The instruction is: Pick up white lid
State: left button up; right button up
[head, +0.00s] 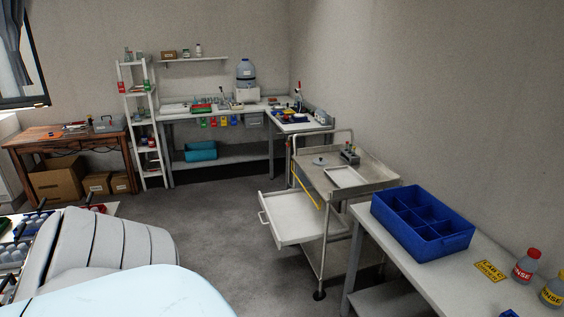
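A small, round, pale disc with a dark knob-like spot (320,161) lies on the top of a metal cart (378,183), near its back left. It looks like the white lid, but it is too small to be sure. A flat white rectangular piece (346,177) lies in front of it on the same cart top. Neither of my grippers is in view, so nothing shows as held.
The cart's white drawer (300,224) is pulled out to the left. A small rack with bottles (349,154) stands beside the disc. A blue divided crate (433,247) sits on the right table (455,275). Grey floor (215,225) is clear left of the cart.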

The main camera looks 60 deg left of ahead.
aim_at(320, 161)
jog(key=u, duration=1.7)
jog(key=i+u, duration=0.15)
jog(key=i, duration=0.35)
jog(key=i+u, duration=0.4)
jog(key=i, duration=0.35)
jog(key=i+l+u, duration=0.15)
jog(key=i+u, duration=0.25)
jog(key=i, duration=0.35)
jog(key=i+u, duration=0.4)
jog(key=i, duration=1.2)
jog(key=i+z, duration=0.45)
jog(key=i+j+z, duration=0.1)
jog(key=i+z, duration=0.2)
jog(key=z, duration=0.15)
jog(key=i+j+z, duration=0.25)
jog(key=z, duration=0.25)
jog(key=i+j+z, duration=0.6)
jog(key=j+z, duration=0.3)
jog(key=l, duration=0.05)
